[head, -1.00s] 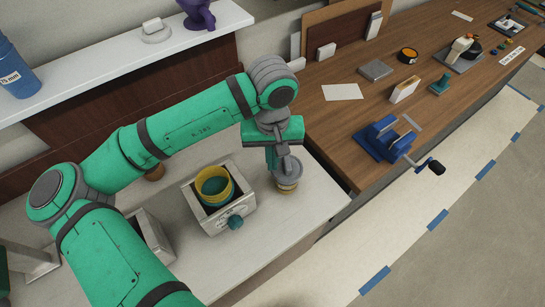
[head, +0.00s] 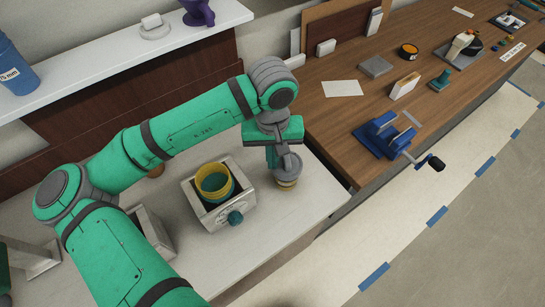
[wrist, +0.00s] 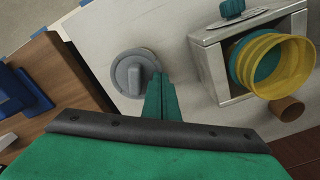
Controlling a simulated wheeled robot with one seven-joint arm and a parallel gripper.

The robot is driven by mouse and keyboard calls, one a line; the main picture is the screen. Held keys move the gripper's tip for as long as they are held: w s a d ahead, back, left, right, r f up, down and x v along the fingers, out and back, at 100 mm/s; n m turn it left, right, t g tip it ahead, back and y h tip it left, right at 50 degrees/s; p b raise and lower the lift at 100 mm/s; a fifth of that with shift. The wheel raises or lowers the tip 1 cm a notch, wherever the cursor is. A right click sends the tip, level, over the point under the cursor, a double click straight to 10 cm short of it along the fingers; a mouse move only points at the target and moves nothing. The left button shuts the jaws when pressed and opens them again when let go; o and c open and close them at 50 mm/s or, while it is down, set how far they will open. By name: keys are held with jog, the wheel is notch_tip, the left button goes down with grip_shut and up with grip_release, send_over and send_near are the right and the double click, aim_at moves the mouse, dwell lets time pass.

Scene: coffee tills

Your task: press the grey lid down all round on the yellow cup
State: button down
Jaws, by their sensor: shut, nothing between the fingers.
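My gripper (head: 273,164) is shut and empty, pointing down at the lid's left side in the head view. In the wrist view its fingers (wrist: 160,88) overlap the lid's right edge.
A wooden counter (head: 330,120) with a blue clamp-like device (head: 383,137) lies to the right. Pale worktop is clear in front of the cup.

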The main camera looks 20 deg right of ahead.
jog(key=shift+r, duration=0.1)
jog(key=shift+r, duration=2.9)
